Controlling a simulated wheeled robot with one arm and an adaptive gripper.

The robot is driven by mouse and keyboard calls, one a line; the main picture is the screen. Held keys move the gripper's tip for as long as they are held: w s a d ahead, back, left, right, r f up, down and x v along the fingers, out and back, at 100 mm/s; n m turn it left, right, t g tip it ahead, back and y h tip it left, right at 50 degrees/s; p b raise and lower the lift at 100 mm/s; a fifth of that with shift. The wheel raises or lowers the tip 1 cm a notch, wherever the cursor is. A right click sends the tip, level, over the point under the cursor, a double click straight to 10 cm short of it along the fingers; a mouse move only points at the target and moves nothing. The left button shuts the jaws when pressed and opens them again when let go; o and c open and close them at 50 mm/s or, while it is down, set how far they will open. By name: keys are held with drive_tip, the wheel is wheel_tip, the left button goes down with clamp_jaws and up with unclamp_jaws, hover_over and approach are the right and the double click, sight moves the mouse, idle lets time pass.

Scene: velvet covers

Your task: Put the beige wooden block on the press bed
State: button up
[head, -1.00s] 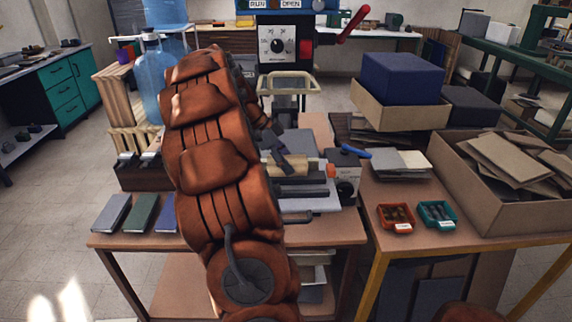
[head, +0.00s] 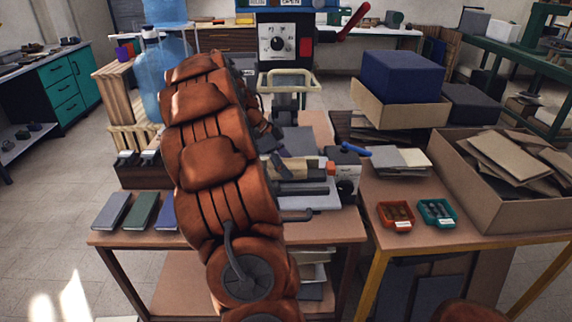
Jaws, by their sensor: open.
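The beige wooden block (head: 302,173) lies at a grey metal device on the front table, just right of my arm. My gripper (head: 277,166) is open at the block's left end, with a dark finger close to it. The arm hides part of the gripper, and I cannot tell whether it touches the block. The device has a pale flat plate (head: 322,201) and a grey box with a knob (head: 346,178). I cannot tell for sure which surface is the press bed.
Behind stands a dark machine with a dial (head: 277,44) and red lever (head: 353,27). Books (head: 142,212) lie at the table's left.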

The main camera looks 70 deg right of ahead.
drive_tip(key=shift+r+p, duration=0.25)
drive_tip(key=shift+p, duration=0.05)
drive_tip(key=shift+w+r, duration=0.2)
drive_tip(key=shift+w, duration=0.05)
drive_tip(key=b+v, duration=0.1)
drive_tip(key=v, duration=1)
drive_tip(key=shift+b, duration=0.3)
drive_tip(key=shift+a, duration=0.1)
